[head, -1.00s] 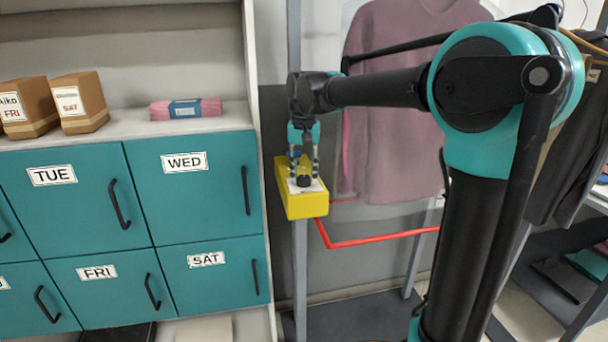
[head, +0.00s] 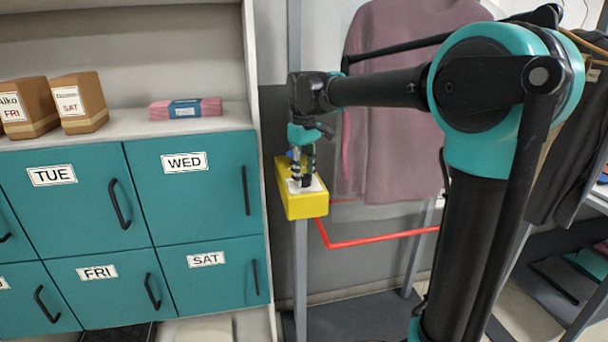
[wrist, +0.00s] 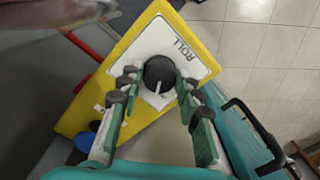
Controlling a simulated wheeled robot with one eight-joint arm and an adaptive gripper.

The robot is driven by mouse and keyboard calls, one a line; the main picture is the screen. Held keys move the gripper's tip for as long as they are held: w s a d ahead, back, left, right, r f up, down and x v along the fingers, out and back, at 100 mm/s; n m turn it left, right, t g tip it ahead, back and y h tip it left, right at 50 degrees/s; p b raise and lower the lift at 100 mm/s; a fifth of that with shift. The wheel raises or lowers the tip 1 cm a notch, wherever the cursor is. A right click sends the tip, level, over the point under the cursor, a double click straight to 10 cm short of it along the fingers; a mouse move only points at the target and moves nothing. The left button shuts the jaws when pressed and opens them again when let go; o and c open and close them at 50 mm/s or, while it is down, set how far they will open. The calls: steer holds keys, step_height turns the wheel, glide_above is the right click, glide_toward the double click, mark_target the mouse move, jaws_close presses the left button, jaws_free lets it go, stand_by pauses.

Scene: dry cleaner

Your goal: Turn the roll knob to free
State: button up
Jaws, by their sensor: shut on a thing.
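The roll knob (wrist: 160,76) is a round black knob with a white pointer line. It sits on a white plate marked ROLL (wrist: 182,48) on a yellow box (wrist: 130,43). In the wrist view the pointer line runs from the knob's middle toward the lower edge, away from the word ROLL. My gripper (wrist: 156,82) is over the box with its fingers on either side of the knob, shut on it. In the head view my gripper (head: 301,180) points down onto the yellow box (head: 303,206), and its fingers mostly hide the knob. Other plate markings are hidden or unreadable.
A blue button (wrist: 95,126) is on the box beside my finger. The box is on a grey post (head: 300,265). A red bar (head: 380,239) runs right from it. Teal lockers (head: 205,200) stand close on the left. A pink sweater (head: 390,110) hangs behind.

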mark_target(304, 176)
steer(key=shift+n, duration=1.1)
steer(key=o, duration=1.2)
steer(key=shift+c, duration=0.2)
steer(key=shift+r, duration=0.15)
step_height(304, 176, up, 12)
